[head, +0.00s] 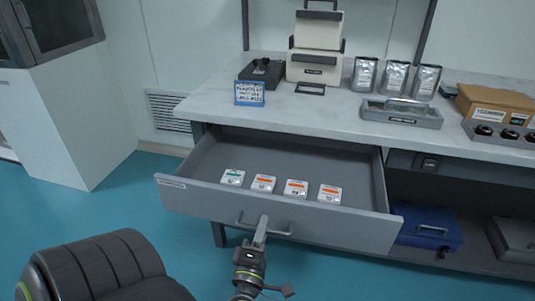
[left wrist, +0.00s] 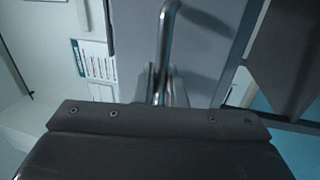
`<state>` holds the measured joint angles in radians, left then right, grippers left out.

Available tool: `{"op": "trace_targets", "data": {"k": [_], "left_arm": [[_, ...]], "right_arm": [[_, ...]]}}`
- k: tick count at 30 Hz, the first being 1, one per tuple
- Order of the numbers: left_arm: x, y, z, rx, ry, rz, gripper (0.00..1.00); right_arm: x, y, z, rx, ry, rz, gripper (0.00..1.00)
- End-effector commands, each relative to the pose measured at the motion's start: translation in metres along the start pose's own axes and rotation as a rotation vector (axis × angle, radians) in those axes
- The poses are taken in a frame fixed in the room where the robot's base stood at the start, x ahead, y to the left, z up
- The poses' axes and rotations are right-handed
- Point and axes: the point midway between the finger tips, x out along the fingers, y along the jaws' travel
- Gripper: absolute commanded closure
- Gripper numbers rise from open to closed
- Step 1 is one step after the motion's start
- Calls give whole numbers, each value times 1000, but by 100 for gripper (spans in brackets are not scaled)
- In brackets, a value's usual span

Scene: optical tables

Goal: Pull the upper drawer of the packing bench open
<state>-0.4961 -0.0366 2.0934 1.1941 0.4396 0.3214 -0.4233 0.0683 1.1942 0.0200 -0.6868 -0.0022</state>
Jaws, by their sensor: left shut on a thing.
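The upper drawer (head: 290,214) of the packing bench (head: 285,112) stands well out from under the worktop in the head view. Several small white boxes, one with a green label (head: 232,177) and the others with orange labels (head: 296,188), lie inside it. My left gripper (head: 262,232) is at the middle of the drawer front, shut on the bar handle (head: 280,229). In the left wrist view the handle (left wrist: 168,40) runs down between the fingers (left wrist: 160,88). My right gripper is not in view.
A blue case (head: 430,227) and a grey case (head: 512,245) sit on the lower shelf at right. Pouches (head: 395,78), a grey tray (head: 402,113) and a blue-framed sign (head: 249,93) stand on the worktop. The blue-green floor (head: 90,215) left of the drawer is clear.

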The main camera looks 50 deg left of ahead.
Motion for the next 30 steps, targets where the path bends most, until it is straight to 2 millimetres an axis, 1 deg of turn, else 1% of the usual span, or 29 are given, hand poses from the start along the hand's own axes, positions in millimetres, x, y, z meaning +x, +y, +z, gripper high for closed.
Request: {"op": "trace_targets", "data": {"k": [1, 6, 19, 20, 21, 24, 30], "left_arm": [[-4, -1, 0, -1, 0, -3, 100], [-11, 1, 0, 0, -1, -1, 100], [-13, 2, 1, 0, -3, -1, 100], [-13, 2, 1, 0, -3, -1, 88], [-13, 2, 1, 0, -3, -1, 83], [-13, 2, 0, 0, -3, 0, 71], [-13, 3, 0, 0, -2, 1, 71]], "right_arm": [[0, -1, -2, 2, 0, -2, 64], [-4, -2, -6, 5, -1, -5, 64], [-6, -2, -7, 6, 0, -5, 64], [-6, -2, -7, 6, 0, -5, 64], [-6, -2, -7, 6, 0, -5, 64], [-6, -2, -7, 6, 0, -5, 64], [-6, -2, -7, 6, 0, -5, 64]]}}
